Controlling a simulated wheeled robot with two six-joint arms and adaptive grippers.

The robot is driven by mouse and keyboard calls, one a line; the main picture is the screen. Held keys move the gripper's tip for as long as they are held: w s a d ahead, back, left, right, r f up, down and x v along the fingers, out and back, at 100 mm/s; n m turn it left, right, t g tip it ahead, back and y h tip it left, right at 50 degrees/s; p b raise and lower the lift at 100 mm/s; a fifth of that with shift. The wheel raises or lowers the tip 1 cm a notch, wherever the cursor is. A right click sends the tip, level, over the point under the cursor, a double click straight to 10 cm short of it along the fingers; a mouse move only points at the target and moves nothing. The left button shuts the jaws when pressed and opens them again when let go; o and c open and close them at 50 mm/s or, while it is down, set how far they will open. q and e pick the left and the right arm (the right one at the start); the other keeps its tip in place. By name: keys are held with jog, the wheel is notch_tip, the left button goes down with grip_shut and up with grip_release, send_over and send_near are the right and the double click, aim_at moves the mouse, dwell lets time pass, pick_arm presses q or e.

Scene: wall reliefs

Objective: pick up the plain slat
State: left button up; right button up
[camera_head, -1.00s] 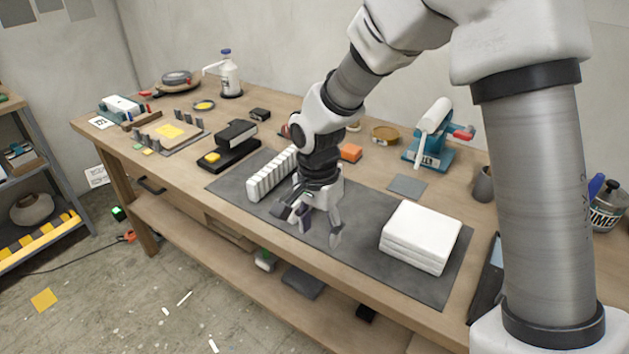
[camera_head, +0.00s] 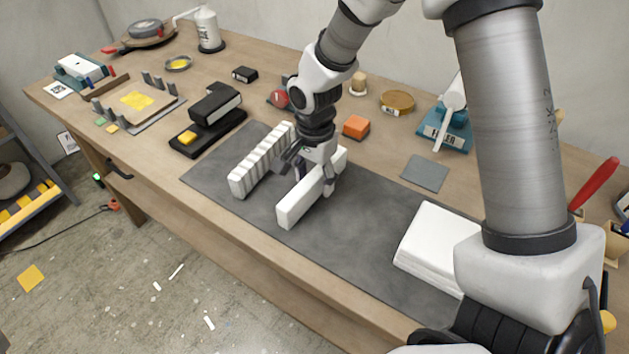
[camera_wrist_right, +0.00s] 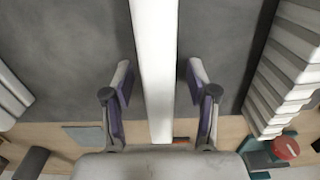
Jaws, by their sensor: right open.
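The plain slat (camera_head: 300,200) is a smooth white bar lying on the dark grey mat (camera_head: 345,255). In the right wrist view the plain slat (camera_wrist_right: 153,60) runs lengthwise between the fingers. My right gripper (camera_head: 314,178) is over the slat, pointing down; it is open, and in the wrist view its purple-padded fingers (camera_wrist_right: 158,88) stand on either side with gaps. A ridged white slat (camera_head: 260,162) lies to the left of the plain one, roughly parallel; it also shows in the wrist view (camera_wrist_right: 282,75). My left gripper is not in view.
A white stack (camera_head: 437,247) sits on the right part of the mat. An orange block (camera_head: 356,126) and a grey square (camera_head: 425,173) lie behind. A black block on a dark base (camera_head: 210,125) stands to the left. The mat is clear between slat and stack.

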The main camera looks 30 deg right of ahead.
jog(key=shift+w+f, duration=0.1)
jog(key=shift+f, duration=0.2)
jog(key=shift+s+a+r, duration=0.15)
jog(key=shift+s+r, duration=0.05)
jog(key=shift+s, duration=0.05)
jog(key=shift+c, duration=0.3)
grip_shut()
jog(key=shift+r, duration=0.15)
